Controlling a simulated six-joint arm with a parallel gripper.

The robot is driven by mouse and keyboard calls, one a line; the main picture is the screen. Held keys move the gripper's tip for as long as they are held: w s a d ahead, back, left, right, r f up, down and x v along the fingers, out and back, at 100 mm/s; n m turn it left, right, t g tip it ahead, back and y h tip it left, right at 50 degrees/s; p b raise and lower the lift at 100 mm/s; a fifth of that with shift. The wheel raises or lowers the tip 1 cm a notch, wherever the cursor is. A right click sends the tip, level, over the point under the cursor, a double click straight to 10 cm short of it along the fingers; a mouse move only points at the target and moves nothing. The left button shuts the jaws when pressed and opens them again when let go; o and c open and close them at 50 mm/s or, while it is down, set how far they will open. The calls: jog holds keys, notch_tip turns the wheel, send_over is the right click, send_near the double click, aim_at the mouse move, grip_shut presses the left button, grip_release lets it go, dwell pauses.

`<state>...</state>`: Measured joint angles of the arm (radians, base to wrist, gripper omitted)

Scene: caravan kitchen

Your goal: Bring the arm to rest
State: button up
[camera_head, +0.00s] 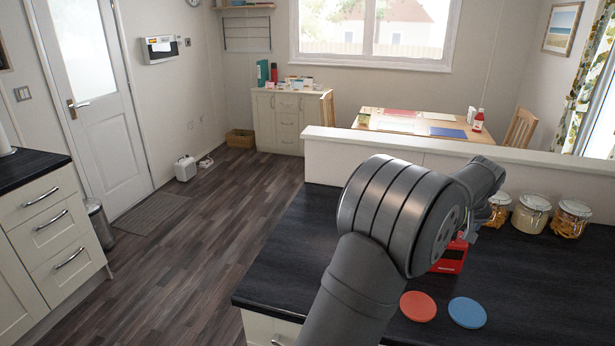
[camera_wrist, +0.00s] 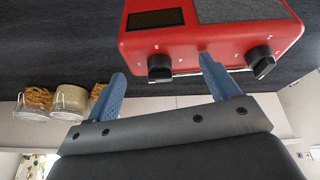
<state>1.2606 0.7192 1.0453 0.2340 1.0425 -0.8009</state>
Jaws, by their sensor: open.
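A red radio-like device (camera_wrist: 205,35) with a dark display, a grey panel and two black knobs lies just beyond the fingertips. I cannot tell whether a finger touches it. In the head view my arm (camera_head: 375,250) rises from the bottom edge and bends over the dark counter (camera_head: 280,260). It hides most of the gripper and part of the red device (camera_head: 449,260).
Glass jars (camera_head: 532,213) stand along the low white partition (camera_head: 400,155) at the counter's back right; jars also show in the wrist view (camera_wrist: 70,100). A red disc (camera_head: 418,306) and a blue disc (camera_head: 467,312) lie at the front. The counter left of my arm is clear.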

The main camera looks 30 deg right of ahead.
jog(key=o, duration=0.3)
jog(key=shift+r, duration=0.1)
jog(key=a+r+m, duration=0.1)
jog(key=a+r, duration=0.7)
jog(key=r, duration=0.3)
jog(key=a+r+m, duration=0.2)
jog(key=a+r, duration=0.5)
jog(key=r, duration=0.4)
jog(key=x, duration=0.9)
jog(key=shift+w+f, duration=0.25)
jog(key=shift+w, duration=0.2)
jog(key=shift+r, duration=0.1)
jog(key=v, duration=0.9)
jog(key=shift+a+r, duration=0.15)
jog(key=shift+r, duration=0.25)
jog(key=shift+c, duration=0.3)
